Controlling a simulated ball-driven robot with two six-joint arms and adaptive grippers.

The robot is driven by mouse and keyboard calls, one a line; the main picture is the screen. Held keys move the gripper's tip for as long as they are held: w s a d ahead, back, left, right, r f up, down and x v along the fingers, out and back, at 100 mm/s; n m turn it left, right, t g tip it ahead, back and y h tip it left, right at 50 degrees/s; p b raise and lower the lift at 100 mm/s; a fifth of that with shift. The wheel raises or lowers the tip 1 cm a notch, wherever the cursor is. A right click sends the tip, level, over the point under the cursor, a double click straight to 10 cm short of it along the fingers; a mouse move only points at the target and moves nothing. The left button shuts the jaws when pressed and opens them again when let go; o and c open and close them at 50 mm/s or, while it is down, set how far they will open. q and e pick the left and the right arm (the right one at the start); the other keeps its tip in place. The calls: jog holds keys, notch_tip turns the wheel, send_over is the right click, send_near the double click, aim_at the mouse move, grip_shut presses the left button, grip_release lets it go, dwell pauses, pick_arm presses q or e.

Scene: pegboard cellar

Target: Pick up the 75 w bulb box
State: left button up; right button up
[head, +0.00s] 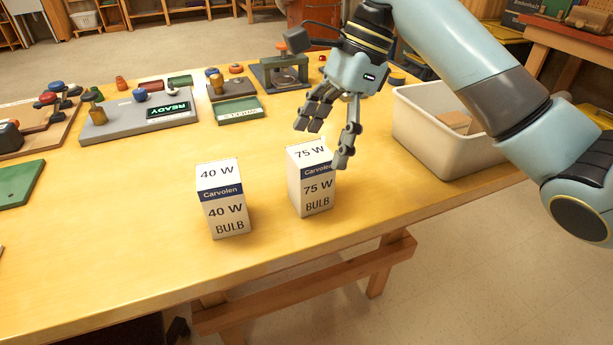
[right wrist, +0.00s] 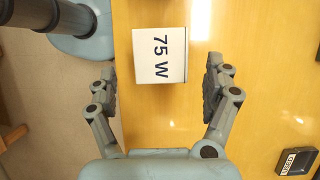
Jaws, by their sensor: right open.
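The 75 w bulb box (head: 316,192) stands upright on the wooden table, white with a dark blue band. My right gripper (head: 325,143) is open above and just behind its top in the head view, with one finger overlapping the box's right edge. In the right wrist view the top of the 75 w bulb box (right wrist: 160,55) shows ahead of and between the spread fingers of the right gripper (right wrist: 160,88), and nothing is held. A 40 w bulb box (head: 223,210) stands upright to its left, apart from it. My left gripper is not in view.
A white bin (head: 410,128) with a brown item inside stands at the right of the table (head: 130,235). The table in front is clear.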

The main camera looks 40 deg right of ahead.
aim_at(310, 173)
jog(key=shift+a+f, duration=0.3)
jog(key=shift+f, duration=0.3)
jog(key=shift+w+f, duration=0.15)
jog(key=shift+f, duration=0.15)
jog(key=b+x, duration=0.1)
jog(key=x, duration=0.4)
jog(key=shift+d+f+b, duration=0.1)
jog(key=shift+d+b, duration=0.05)
jog(key=shift+b, duration=0.2)
jog(key=shift+c, duration=1.5)
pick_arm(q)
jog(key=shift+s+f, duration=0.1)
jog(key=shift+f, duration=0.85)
pick_arm(e)
jog(key=c, duration=0.9)
